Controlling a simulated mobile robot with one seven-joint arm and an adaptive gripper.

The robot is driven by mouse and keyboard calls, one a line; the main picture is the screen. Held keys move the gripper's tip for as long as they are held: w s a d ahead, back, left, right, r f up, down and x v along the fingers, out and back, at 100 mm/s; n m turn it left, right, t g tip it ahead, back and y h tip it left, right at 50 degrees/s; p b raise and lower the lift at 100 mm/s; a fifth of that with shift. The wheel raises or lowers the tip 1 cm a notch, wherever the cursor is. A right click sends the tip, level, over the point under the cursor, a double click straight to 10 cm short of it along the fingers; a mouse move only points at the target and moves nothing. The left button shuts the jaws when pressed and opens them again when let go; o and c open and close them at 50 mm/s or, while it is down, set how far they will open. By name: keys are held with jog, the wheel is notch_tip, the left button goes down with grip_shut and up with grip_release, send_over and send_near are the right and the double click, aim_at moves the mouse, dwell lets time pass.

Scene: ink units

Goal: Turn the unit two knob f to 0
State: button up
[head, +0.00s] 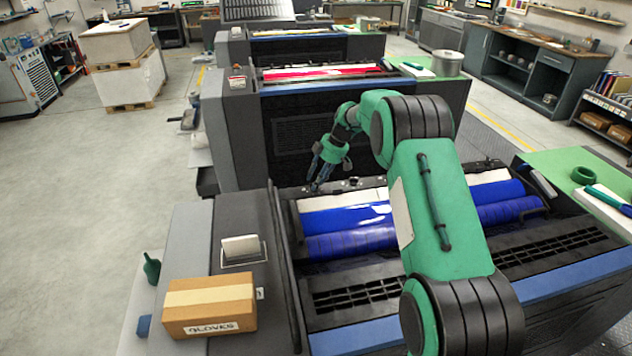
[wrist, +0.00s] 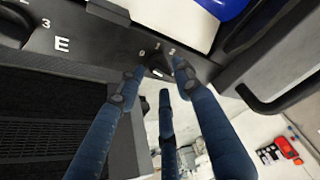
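The unit with the blue rollers (head: 350,218) is nearest, and my gripper (head: 318,182) points down at the dark knob strip along its far edge. In the wrist view a small dark knob (wrist: 157,70) with a pale pointer sits between the tips of my gripper (wrist: 158,73). Its scale shows a 0 on the left, a 1 near the top and a further mark on the right, partly by a finger. My fingers are spread around the knob; I cannot tell whether they touch it. Its letter is hidden. A neighbouring knob's label E (wrist: 61,44) shows at the left.
A raised dark frame with a handle (wrist: 285,95) stands close on the right in the wrist view. A unit with a red roller (head: 320,73) is behind. A gloves box (head: 210,307) lies on the near left end.

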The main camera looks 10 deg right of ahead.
jog(key=v, duration=1.1)
jog(key=shift+r, duration=0.2)
jog(key=shift+s, duration=0.1)
jog(key=s+a+r+m+t+h, duration=0.1)
jog(key=s+a+r+m, duration=0.15)
jog(key=s+r, duration=0.9)
jog(key=s+a+r+m+t+h, duration=0.15)
jog(key=s+r+m, duration=0.25)
jog(key=s+r, duration=0.75)
jog(key=s+f+m, duration=0.2)
jog(key=s, duration=1)
jog(key=s+f+m+t+h, duration=0.1)
jog(key=s+f+m, duration=0.2)
jog(key=s, duration=0.9)
jog(key=s+a+f+m+h, duration=0.1)
jog(key=s+f+m, duration=0.1)
jog(key=s, duration=1)
jog(key=shift+s+f+t, duration=0.3)
jog(key=shift+s+t, duration=0.05)
jog(key=shift+s, duration=0.05)
